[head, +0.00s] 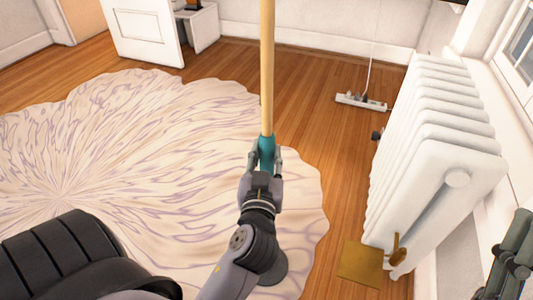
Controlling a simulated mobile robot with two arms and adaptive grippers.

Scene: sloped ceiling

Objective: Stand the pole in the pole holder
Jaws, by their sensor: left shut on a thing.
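My left gripper (264,160) is shut on the teal lower part of the pole (267,70). The pole is pale wood above the teal part and stands close to upright, running out of the top of the head view. Its lower end is hidden by my gripper and wrist. I cannot tell for sure which thing is the pole holder. A dark green, tube-like thing with black fittings (515,258) is cut off at the lower right edge, apart from the pole. My right gripper is not in view.
A white radiator (430,150) stands along the right wall. A flat brass-coloured plate (360,262) lies by its near end. A pale patterned rug (150,150) covers the left. A white cabinet (145,30) stands at the back.

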